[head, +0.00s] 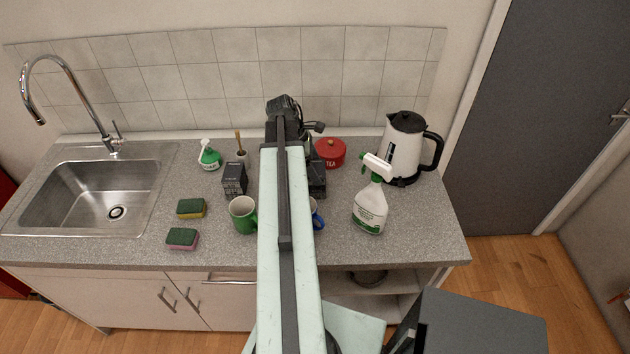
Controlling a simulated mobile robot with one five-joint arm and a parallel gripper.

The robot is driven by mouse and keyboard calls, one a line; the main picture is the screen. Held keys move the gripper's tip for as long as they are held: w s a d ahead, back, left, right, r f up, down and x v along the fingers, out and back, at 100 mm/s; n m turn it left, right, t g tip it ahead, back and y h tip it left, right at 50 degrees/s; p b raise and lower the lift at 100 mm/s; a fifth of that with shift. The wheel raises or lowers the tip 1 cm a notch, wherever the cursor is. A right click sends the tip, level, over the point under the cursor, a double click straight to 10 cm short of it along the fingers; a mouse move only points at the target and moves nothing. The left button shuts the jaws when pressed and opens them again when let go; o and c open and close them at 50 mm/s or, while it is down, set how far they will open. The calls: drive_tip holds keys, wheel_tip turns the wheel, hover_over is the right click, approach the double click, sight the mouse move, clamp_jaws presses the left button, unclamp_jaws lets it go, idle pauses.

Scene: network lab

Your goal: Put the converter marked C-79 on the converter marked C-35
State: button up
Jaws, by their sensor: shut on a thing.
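A small black box-shaped converter (235,179) stands on the counter behind the green mug, with pale print on its front too small to read. A second dark boxy thing (318,180), likely the other converter, shows just right of my arm, partly hidden by it. I cannot tell which is C-79 or C-35. My gripper (300,138) is at the far end of the arm over the back of the counter, its fingers mostly hidden by the arm. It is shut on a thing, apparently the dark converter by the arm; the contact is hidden.
A green mug (242,215), a mostly hidden blue mug (317,215), a red tea tin (331,152), a spray bottle (370,205) and a kettle (404,150) crowd the arm. Two sponges (190,208) lie near the sink (95,195). The front right counter is clear.

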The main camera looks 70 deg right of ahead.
drive_tip(key=shift+f+b, duration=2)
drive_tip(key=shift+b, duration=0.05)
drive_tip(key=o, duration=1.6)
drive_tip(key=shift+r, duration=0.1)
drive_tip(key=p+v, duration=1.1)
drive_tip(key=v, duration=0.1)
drive_tip(key=shift+r+p, duration=0.2)
drive_tip(key=shift+p, duration=0.15)
